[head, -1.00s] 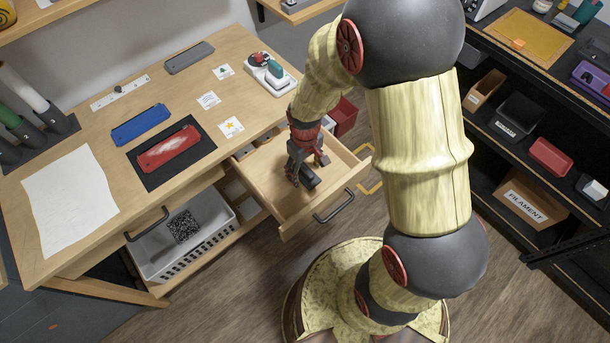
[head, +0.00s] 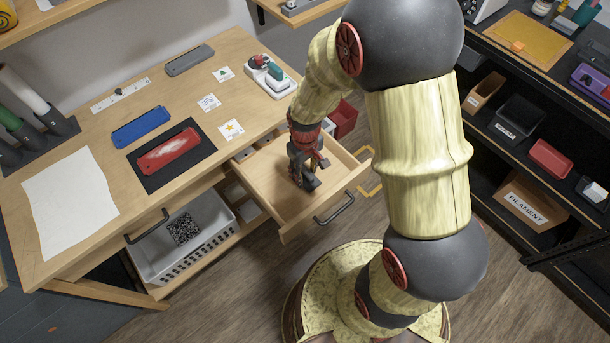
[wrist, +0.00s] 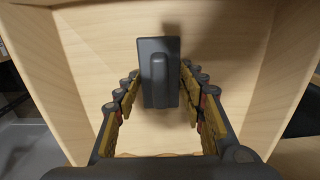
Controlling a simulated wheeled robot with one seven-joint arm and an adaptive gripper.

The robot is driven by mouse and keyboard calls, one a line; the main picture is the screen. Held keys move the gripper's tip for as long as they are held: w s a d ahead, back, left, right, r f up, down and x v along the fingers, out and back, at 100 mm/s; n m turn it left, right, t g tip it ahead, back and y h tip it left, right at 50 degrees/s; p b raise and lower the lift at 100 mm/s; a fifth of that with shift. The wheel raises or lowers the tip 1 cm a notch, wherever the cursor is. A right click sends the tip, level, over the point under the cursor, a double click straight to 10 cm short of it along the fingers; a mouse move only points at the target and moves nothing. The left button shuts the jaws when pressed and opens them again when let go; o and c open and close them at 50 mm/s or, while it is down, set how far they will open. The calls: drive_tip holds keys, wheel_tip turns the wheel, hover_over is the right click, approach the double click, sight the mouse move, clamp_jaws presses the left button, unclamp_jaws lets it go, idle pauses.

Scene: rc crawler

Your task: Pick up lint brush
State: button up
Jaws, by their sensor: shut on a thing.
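The lint brush (wrist: 159,75) is a dark grey flat rectangular piece with a raised rounded handle. In the wrist view it sits between the two fingers of my gripper (wrist: 160,92). In the head view my gripper (head: 303,168) is inside the open drawer (head: 275,205), pointing down, shut on the brush. The dark brush (head: 311,183) shows only in part below the fingers there. A shadow lies on the drawer floor beside it in the wrist view. I cannot tell whether the brush is clear of the floor.
The drawer's wooden walls surround my gripper closely. A white basket (head: 205,245) is under the desk. Dark shelves (head: 550,130) stand at right.

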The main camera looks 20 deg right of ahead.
sight(305, 172)
drive_tip(key=shift+r, duration=0.1)
drive_tip(key=shift+c, duration=0.2)
drive_tip(key=shift+r+p, duration=0.4)
drive_tip(key=shift+r, duration=0.2)
wheel_tip(305, 172, up, 2)
drive_tip(key=shift+r+p, duration=0.25)
drive_tip(key=shift+p, duration=0.5)
drive_tip(key=s+r+p, duration=0.1)
drive_tip(key=s+r, duration=0.2)
drive_tip(key=s, duration=0.1)
drive_tip(key=s+a+r+p, duration=0.1)
drive_tip(key=s+r+p, duration=0.1)
drive_tip(key=s+r, duration=0.1)
drive_tip(key=s+a+r+p, duration=0.1)
drive_tip(key=s+r, duration=0.1)
drive_tip(key=s, duration=0.3)
drive_tip(key=shift+s+a+r+p, duration=0.25)
drive_tip(key=shift+s+r+p, duration=0.05)
drive_tip(key=shift+s+r, duration=0.1)
drive_tip(key=shift+s+a+r, duration=0.1)
drive_tip(key=shift+s+r, duration=0.05)
drive_tip(key=shift+s, duration=0.3)
drive_tip(key=o, duration=0.6)
drive_tip(key=c, duration=0.3)
